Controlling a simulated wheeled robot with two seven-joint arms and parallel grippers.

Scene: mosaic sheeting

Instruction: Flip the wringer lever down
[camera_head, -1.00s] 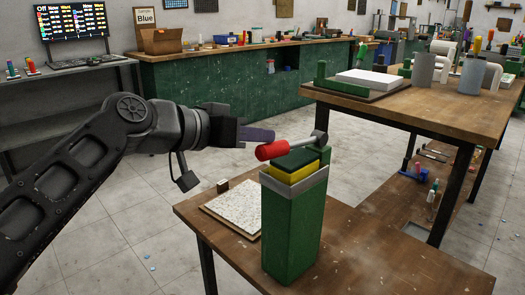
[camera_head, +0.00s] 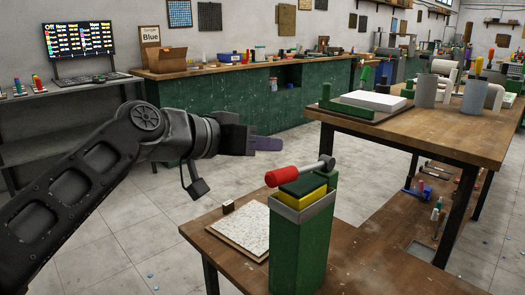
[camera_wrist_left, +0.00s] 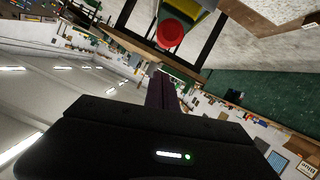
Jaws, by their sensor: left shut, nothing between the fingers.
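The wringer is a tall green box (camera_head: 300,250) with a grey band and a yellow layer near its top, standing on a low wooden table. Its lever has a red grip (camera_head: 283,177) and a grey rod that runs right to a pivot at the top; it lies near level, tilted slightly. My left gripper (camera_head: 268,144) is shut and empty, with purplish fingers, above and left of the red grip in the head view, apart from it. In the left wrist view the red grip (camera_wrist_left: 172,30) shows end-on just beyond the fingertips (camera_wrist_left: 162,78). My right gripper is out of view.
A speckled sheet on a board (camera_head: 246,228) lies on the low table (camera_head: 375,260), left of the wringer. A higher wooden workbench (camera_head: 430,135) with cylinders and a white slab stands at the right. Open floor lies behind the low table.

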